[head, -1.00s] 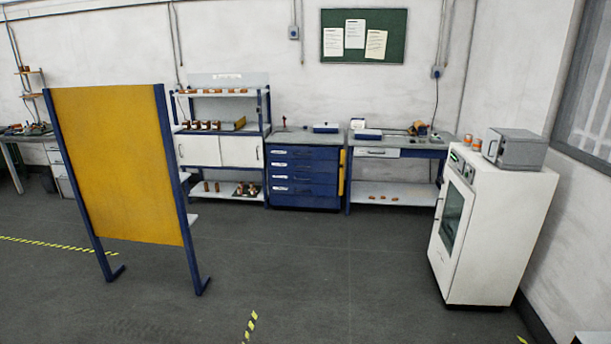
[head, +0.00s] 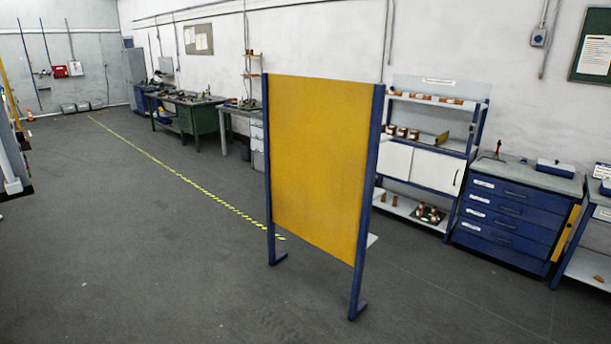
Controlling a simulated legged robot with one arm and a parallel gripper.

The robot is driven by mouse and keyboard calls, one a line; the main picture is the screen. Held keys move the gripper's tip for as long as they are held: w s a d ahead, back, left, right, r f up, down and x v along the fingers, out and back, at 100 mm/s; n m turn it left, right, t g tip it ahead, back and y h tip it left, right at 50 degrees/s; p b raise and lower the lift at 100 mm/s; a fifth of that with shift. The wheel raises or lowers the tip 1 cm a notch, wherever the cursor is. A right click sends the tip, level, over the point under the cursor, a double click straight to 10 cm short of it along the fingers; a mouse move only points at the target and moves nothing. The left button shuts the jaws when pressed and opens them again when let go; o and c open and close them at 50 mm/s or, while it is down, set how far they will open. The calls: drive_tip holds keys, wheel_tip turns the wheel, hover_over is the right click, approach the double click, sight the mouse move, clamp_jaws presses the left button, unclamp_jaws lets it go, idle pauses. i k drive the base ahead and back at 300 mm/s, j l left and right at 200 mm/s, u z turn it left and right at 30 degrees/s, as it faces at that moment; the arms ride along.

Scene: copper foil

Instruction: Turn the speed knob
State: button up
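I see no speed knob that I can make out in the head view. Green workbenches (head: 192,118) with tools and small equipment on them stand far off along the back wall at the left, too small to tell any knob. My gripper is not in the head view.
A yellow panel on blue legs (head: 318,165) stands in the middle. Behind it are a shelf unit with copper pieces (head: 428,173) and a blue drawer cabinet (head: 508,215). Yellow-black floor tape (head: 185,175) runs into the distance. The grey floor at left is open.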

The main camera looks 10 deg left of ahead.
sight(20, 135)
drive_tip(key=i+u, duration=0.2)
drive_tip(key=i, duration=0.3)
drive_tip(key=i+l+u, duration=0.1)
drive_tip(key=i+u, duration=0.15)
drive_tip(key=i, duration=0.2)
drive_tip(key=i+l+u, duration=0.2)
drive_tip(key=i, duration=0.3)
